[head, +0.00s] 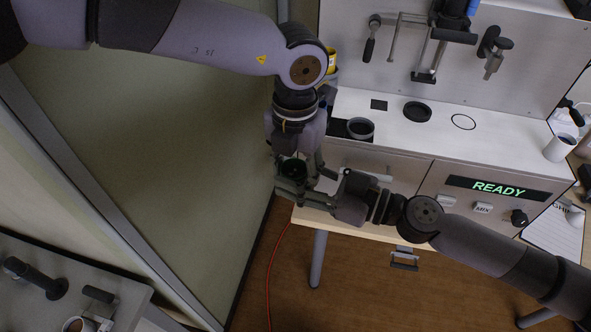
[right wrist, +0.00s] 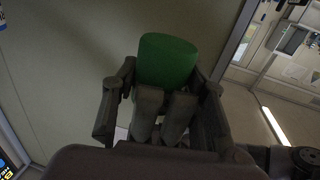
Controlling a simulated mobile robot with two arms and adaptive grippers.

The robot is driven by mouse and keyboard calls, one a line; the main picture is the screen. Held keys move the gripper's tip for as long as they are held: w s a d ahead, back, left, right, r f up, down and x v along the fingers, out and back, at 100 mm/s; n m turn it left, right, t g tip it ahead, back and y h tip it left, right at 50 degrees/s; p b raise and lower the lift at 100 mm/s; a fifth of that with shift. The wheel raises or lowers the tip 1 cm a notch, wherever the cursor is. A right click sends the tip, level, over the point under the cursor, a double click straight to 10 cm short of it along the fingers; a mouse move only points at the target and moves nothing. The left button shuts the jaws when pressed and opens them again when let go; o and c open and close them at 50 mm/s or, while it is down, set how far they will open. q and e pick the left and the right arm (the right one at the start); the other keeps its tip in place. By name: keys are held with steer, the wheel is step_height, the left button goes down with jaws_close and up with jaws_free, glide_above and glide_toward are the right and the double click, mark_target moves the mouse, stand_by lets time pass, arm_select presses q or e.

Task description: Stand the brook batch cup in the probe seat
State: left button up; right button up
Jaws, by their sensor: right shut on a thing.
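A green cup (head: 293,168) is held at the near left corner of the analyser. It also shows in the right wrist view (right wrist: 167,58), in front of my right gripper. My right gripper (head: 299,184) reaches in from the right and is shut on this cup. My left gripper (head: 299,154) points down at the same place, close around the cup; its fingers are partly hidden and its grip is unclear. No batch label is readable. A black ring (head: 417,111) on the analyser's white top looks like the probe seat and is empty.
A probe fixture (head: 424,76) and levers hang on the back panel. The front display (head: 497,188) reads READY. A white cup (head: 560,147) stands at the right end.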

arm_select(q)
steer(key=shift+s+d, duration=0.15)
steer(key=c, duration=0.7)
arm_select(e)
steer(key=o, duration=1.3)
steer(key=shift+c, duration=0.2)
steer(key=shift+d, duration=0.1)
